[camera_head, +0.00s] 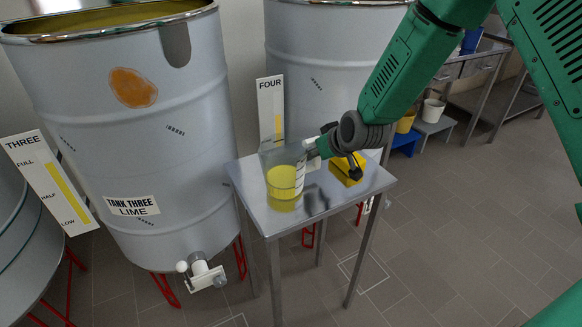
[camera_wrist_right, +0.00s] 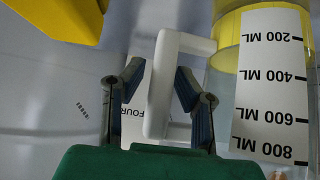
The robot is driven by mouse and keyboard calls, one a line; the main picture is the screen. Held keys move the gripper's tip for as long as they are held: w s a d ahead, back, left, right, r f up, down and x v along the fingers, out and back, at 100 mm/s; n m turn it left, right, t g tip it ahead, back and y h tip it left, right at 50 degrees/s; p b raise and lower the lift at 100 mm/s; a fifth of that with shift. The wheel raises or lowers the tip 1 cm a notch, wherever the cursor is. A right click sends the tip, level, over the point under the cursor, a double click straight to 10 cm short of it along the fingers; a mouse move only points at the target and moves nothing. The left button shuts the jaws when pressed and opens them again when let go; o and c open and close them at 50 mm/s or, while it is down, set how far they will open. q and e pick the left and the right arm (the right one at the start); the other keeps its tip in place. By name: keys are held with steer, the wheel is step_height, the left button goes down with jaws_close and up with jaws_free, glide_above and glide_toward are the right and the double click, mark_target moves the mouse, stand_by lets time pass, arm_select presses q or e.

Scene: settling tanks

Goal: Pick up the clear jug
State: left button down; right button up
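The clear jug (camera_head: 283,186) stands upright on a small metal table (camera_head: 258,215), holding yellow-green liquid in its lower part. In the right wrist view its white scale label (camera_wrist_right: 272,85) appears upside down, and its white handle (camera_wrist_right: 160,85) sticks out toward the gripper. My right gripper (camera_head: 318,148) is at the jug's handle side, its arm coming in from the upper right. In the wrist view the right gripper's two fingers (camera_wrist_right: 159,75) are apart, one on each side of the handle's bar, with a visible gap on the left. My left gripper is not in view.
A yellow block (camera_head: 346,170) lies on the table just right of the jug; it also shows in the wrist view (camera_wrist_right: 62,16). A large grey tank (camera_head: 140,130) stands left of the table, another (camera_head: 330,50) behind it. Tiled floor (camera_head: 450,250) is open at right.

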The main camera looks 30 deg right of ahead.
jaws_close()
steer(key=shift+r, duration=0.1)
